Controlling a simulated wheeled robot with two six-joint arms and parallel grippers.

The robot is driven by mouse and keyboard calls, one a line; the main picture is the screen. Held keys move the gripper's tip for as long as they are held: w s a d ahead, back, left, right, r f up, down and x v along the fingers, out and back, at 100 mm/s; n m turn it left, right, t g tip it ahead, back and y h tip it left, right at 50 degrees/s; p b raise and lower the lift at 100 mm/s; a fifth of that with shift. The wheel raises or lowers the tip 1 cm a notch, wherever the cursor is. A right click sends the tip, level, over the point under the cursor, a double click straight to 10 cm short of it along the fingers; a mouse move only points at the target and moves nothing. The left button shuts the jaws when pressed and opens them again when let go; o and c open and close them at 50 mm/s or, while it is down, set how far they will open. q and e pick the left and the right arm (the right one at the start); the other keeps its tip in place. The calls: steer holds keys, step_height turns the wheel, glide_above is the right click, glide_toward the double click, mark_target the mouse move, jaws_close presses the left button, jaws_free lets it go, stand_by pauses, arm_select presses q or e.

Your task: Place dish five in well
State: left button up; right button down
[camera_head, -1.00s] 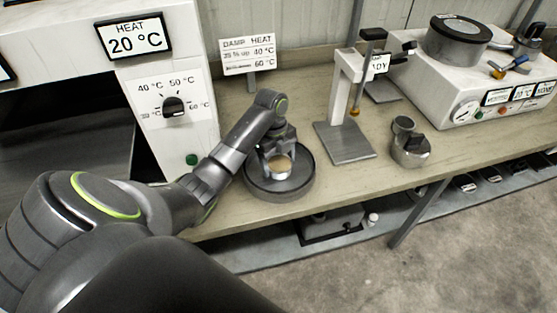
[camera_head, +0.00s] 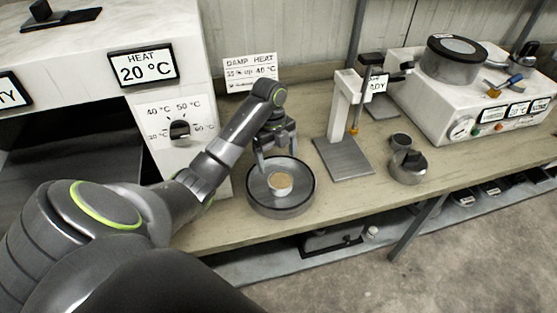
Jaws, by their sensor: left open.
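A small round dish (camera_head: 281,181) with a tan filling sits inside the round dark grey well (camera_head: 283,207) on the bench, near the middle of its floor. My left gripper (camera_head: 277,160) is open and empty above the back part of the well, behind and above the dish, apart from it. I cannot read any number on the dish. My right gripper is not in view.
A white oven (camera_head: 150,70) with a dial stands left. A sign (camera_head: 250,73) stands behind the well. A stand with a flat grey base (camera_head: 343,158), a small metal vessel (camera_head: 407,165) and a white machine (camera_head: 440,110) are to the right. The bench (camera_head: 215,235) ends in front.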

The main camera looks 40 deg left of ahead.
arm_select(q)
steer(key=shift+w+a+r+p, duration=0.15)
steer(key=shift+r+p, duration=0.45)
steer(key=shift+r, duration=0.3)
steer(key=shift+s+a+r+p, duration=0.1)
steer(key=shift+r+p, duration=0.5)
steer(key=shift+r, duration=0.3)
